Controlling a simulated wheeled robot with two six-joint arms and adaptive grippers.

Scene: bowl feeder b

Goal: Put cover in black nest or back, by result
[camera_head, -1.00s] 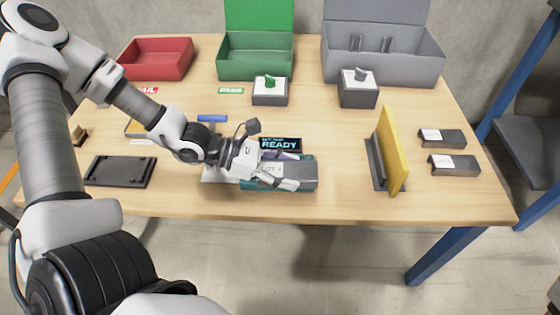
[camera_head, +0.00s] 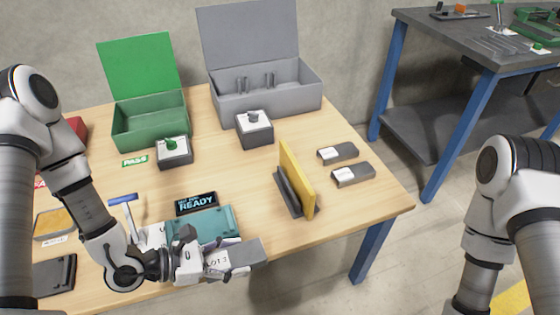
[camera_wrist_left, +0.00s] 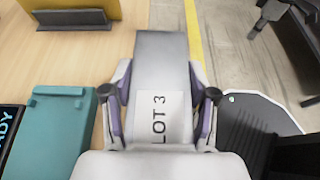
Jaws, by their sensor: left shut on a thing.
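My left gripper (camera_head: 222,260) is shut on a grey cover (camera_head: 247,253) with a white LOT 3 label. The teal tester (camera_head: 215,222) lies just behind the cover, beside the READY display (camera_head: 196,203). A black nest (camera_head: 52,277) lies at the table's left front, partly cut off and empty where it shows. My right arm stands at the right; its gripper is outside the head view, and only a small unclear part shows at the wrist view's upper edge.
An open green bin (camera_head: 150,132) and an open grey bin (camera_head: 268,101) stand at the back. Two button boxes (camera_head: 175,156) (camera_head: 255,131) stand before them. A yellow upright board (camera_head: 297,176) and two grey covers (camera_head: 338,153) (camera_head: 353,175) are at the right.

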